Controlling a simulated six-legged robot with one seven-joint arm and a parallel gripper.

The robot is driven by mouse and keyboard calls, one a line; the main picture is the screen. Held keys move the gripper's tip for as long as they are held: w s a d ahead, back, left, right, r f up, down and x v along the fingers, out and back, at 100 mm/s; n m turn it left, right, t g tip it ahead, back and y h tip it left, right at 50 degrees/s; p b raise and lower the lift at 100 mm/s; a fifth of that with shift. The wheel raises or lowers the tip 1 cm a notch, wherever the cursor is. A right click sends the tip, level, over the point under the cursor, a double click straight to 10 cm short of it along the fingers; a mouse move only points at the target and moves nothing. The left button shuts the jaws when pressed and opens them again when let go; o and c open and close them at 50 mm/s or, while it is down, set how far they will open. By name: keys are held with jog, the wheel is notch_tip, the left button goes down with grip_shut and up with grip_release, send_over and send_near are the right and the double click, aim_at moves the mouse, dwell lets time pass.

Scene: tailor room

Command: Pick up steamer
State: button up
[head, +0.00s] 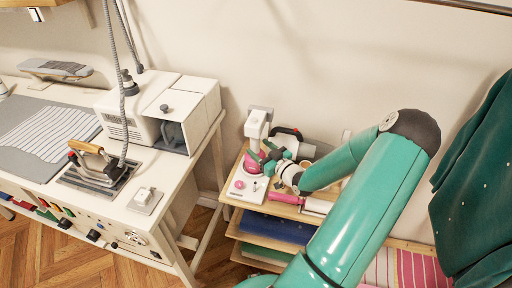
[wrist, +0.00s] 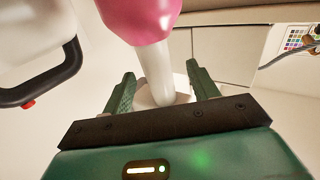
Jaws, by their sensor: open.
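The steamer, a white and pink device, stands upright on the small wooden shelf unit in the head view; its white upper part (head: 257,123) rises above a pink section. In the wrist view its pink part (wrist: 142,18) and pale neck (wrist: 156,72) show, with the neck between my fingers. My gripper (head: 263,156) is at the steamer's middle, partly blocking it. In the wrist view my gripper (wrist: 160,78) is open, with a finger on each side of the neck and gaps visible beside it.
A white appliance with a black handle (head: 289,132) stands right behind the steamer; the handle (wrist: 45,85) shows at left in the wrist view. A pink-handled tool (head: 287,198) lies on the shelf top. The ironing table (head: 135,222) stands left, and a green garment (head: 480,180) hangs right.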

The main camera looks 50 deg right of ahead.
aim_at(251, 141)
jog(key=w, duration=0.4)
jog(key=w+d, duration=0.1)
jog(key=w, duration=0.1)
jog(key=shift+f, duration=0.15)
jog(key=shift+c, duration=0.5)
grip_shut()
